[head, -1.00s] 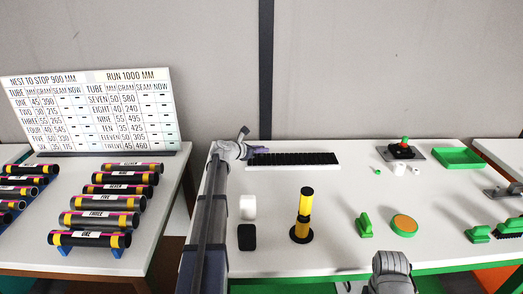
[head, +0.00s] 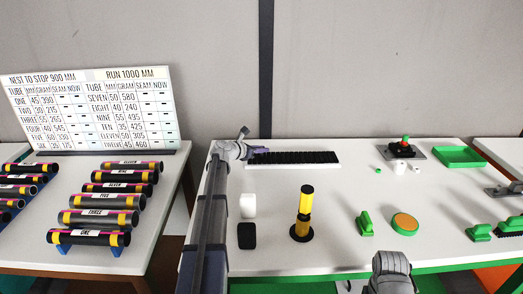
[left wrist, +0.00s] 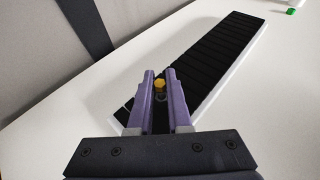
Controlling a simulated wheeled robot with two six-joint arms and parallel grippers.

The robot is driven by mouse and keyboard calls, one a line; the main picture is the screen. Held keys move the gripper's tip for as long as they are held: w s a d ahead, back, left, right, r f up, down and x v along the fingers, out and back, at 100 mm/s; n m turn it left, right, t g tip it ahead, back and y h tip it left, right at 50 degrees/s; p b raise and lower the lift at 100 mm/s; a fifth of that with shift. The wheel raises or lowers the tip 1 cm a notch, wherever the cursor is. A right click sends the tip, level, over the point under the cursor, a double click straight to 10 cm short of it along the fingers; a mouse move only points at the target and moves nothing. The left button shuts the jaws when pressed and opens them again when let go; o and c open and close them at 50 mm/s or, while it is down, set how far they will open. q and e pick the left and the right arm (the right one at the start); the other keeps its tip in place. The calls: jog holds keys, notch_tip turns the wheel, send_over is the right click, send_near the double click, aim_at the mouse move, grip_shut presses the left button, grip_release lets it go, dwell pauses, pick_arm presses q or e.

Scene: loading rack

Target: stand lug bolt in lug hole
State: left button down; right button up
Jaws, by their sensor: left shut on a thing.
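My left gripper (head: 258,150) is over the left end of a black ribbed strip (head: 300,158) on the white table. In the left wrist view my purple left fingers (left wrist: 159,92) are shut on a small bolt with a yellow head (left wrist: 159,84). The bolt's head shows between the fingertips, with a dark round part just below it. The strip (left wrist: 205,65) runs under and beyond the fingers. I cannot make out a lug hole or whether the bolt's lower end touches the strip.
A yellow and black cylinder (head: 304,210) stands mid-table, with white (head: 248,205) and black (head: 247,236) blocks to its left. A green tray (head: 459,157) is at back right. Labelled tubes (head: 90,237) lie on the left table. The table between strip and cylinder is clear.

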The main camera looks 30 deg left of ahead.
pick_arm(q)
jog(key=shift+f+b, duration=0.3)
jog(key=shift+f, duration=0.1)
jog(key=c, duration=0.8)
grip_release()
jog(key=shift+o, duration=0.2)
jog(key=shift+s+r, duration=0.1)
jog(key=p+v, duration=0.2)
jog(key=v, duration=0.4)
jog(key=shift+s+r+p, duration=0.2)
jog(key=shift+s+p, duration=0.1)
jog(key=shift+p, duration=0.1)
jog(key=shift+s+a+r, duration=0.1)
jog(key=shift+s+a, duration=0.1)
jog(key=shift+s, duration=0.25)
